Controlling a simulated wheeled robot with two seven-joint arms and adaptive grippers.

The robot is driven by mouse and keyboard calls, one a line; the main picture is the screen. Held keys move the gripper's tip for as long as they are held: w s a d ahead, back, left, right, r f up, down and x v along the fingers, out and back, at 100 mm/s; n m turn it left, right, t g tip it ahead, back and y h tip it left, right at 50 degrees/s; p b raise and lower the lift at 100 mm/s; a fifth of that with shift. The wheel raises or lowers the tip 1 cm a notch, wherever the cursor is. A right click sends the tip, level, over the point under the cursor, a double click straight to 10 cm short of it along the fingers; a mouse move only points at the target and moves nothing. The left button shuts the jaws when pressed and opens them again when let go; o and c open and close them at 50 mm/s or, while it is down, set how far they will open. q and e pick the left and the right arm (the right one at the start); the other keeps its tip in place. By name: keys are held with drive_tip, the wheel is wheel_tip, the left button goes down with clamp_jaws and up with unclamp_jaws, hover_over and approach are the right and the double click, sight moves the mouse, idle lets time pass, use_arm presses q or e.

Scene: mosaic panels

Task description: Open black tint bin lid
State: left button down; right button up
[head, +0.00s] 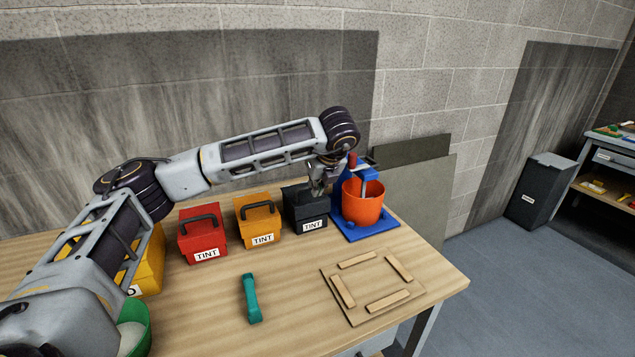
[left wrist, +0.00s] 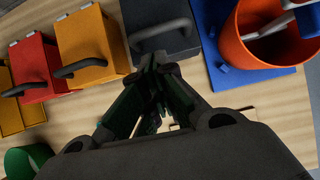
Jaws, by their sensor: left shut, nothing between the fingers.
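The black tint bin (head: 307,221) stands on the table between the orange tint bin (head: 257,231) and the blue stand with the orange bucket. Its lid is down, and it carries a white TINT label. In the left wrist view the black bin (left wrist: 150,20) is at the top, with its dark handle curving across it. My left gripper (head: 318,192) is above the black bin in the head view, partly hiding its top. In the left wrist view the left gripper (left wrist: 157,68) is shut and empty, its fingertips close to the handle; I cannot tell whether they touch. My right gripper is out of view.
A red tint bin (head: 202,241) stands left of the orange one. The orange bucket (head: 363,206) on its blue stand (head: 370,232) is close to the right of the black bin. A teal tool (head: 251,298) and a wooden frame board (head: 350,312) lie in front.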

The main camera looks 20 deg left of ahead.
sight(309, 201)
use_arm(q)
drive_tip(key=x, duration=0.5)
drive_tip(key=shift+a+f+p, duration=0.1)
drive_tip(key=shift+p, duration=0.2)
drive_tip(key=shift+x, duration=0.9)
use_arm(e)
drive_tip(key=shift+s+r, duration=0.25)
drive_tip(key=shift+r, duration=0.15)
use_arm(q)
drive_tip(key=shift+w, duration=0.15)
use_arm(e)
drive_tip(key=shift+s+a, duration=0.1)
use_arm(q)
drive_tip(key=shift+w+r, duration=0.1)
drive_tip(key=shift+r, duration=0.35)
drive_tip(key=shift+p, duration=0.3)
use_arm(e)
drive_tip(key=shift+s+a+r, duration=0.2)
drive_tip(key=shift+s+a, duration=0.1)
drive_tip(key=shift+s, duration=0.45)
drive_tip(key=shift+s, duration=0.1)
